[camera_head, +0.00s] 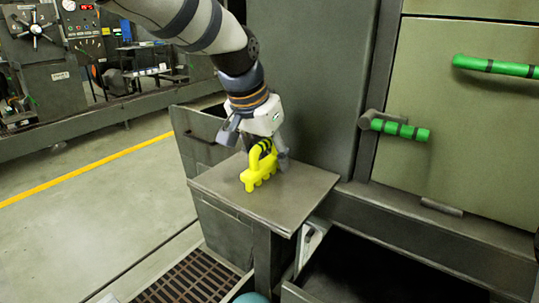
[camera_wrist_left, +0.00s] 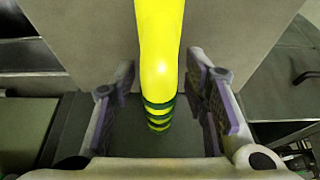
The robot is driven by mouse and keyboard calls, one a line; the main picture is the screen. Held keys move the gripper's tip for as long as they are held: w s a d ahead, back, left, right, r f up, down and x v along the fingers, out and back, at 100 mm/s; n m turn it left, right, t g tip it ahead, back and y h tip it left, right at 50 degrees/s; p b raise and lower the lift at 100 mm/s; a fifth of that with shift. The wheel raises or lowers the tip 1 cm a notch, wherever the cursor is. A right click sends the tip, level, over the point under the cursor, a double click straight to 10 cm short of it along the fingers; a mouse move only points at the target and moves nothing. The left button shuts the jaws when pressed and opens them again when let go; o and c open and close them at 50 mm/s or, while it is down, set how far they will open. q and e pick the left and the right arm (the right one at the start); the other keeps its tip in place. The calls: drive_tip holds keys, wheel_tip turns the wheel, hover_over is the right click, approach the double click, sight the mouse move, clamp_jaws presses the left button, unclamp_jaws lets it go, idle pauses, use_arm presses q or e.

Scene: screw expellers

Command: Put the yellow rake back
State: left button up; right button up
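The yellow rake (camera_head: 257,174) stands on a small grey metal table (camera_head: 228,187), its toothed part down on the top and its handle, with dark stripes, curving up. My left gripper (camera_head: 256,148) is above the table with its fingers apart, one on each side of the handle. In the left wrist view the yellow handle (camera_wrist_left: 158,60) runs between the two spread fingers, with a gap on both sides. The fingers do not appear to touch it. My right gripper is not in view.
A grey-green machine with green handles (camera_head: 400,129) stands at the right. A dark open recess (camera_head: 380,272) lies below it. A floor grate (camera_head: 190,278) is at the lower left. A clear floor with a yellow line (camera_head: 85,170) lies further left.

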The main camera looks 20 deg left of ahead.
use_arm(q)
drive_tip(key=shift+r, duration=0.1)
drive_tip(key=v, duration=1.2)
